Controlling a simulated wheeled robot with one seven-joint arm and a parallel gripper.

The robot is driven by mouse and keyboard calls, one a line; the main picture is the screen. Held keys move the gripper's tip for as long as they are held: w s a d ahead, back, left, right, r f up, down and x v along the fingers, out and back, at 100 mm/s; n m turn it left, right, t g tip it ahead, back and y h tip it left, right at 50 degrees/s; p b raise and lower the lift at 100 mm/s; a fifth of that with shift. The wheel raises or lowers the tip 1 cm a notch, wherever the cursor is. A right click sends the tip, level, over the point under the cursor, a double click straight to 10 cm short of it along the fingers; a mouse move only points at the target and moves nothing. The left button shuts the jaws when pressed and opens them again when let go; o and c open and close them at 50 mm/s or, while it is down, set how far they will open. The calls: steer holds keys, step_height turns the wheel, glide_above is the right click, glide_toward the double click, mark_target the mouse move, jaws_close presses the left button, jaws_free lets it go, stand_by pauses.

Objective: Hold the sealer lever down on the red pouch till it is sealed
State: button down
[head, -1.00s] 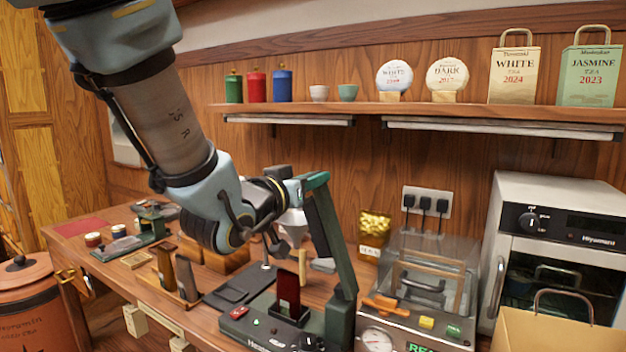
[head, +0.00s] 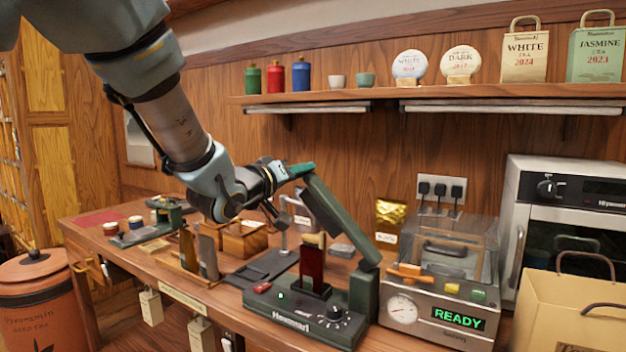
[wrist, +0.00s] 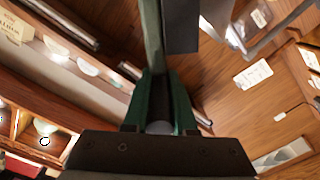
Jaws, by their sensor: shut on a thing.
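The dark green sealer (head: 300,317) stands on the wooden bench. Its lever (head: 335,217) is hinged at the right rear and slants up to the left, well clear of the sealer's base. The red pouch (head: 312,266) stands upright in a dark holder on the sealer, below the raised lever. My gripper (head: 288,172) is shut on the lever's upper end. In the wrist view the green lever (wrist: 152,45) runs away from my gripper (wrist: 158,115). The fingertips are partly hidden in the head view.
A chamber machine with a gauge (head: 403,309) and a lit READY display stands right of the sealer. Dark upright slabs in a wooden rack (head: 180,282) stand to the left. A paper bag (head: 575,312) is at the front right. A shelf (head: 430,97) runs above.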

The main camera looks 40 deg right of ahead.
steer(key=w+a+f+n+b, duration=0.1)
steer(key=w+f+n+b, duration=0.2)
steer(key=f, duration=0.5)
steer(key=w+a+f+n+b, duration=0.1)
steer(key=w+f+n+b, duration=0.2)
steer(key=f+n, duration=0.3)
steer(key=shift+w+f, duration=0.6)
steer(key=shift+f, duration=0.7)
steer(key=c, duration=0.9)
jaws_free()
steer(key=shift+c, duration=0.2)
steer(key=shift+o, duration=1)
steer(key=b+v, duration=0.1)
steer(key=v, duration=0.9)
steer(key=shift+a+b, duration=0.35)
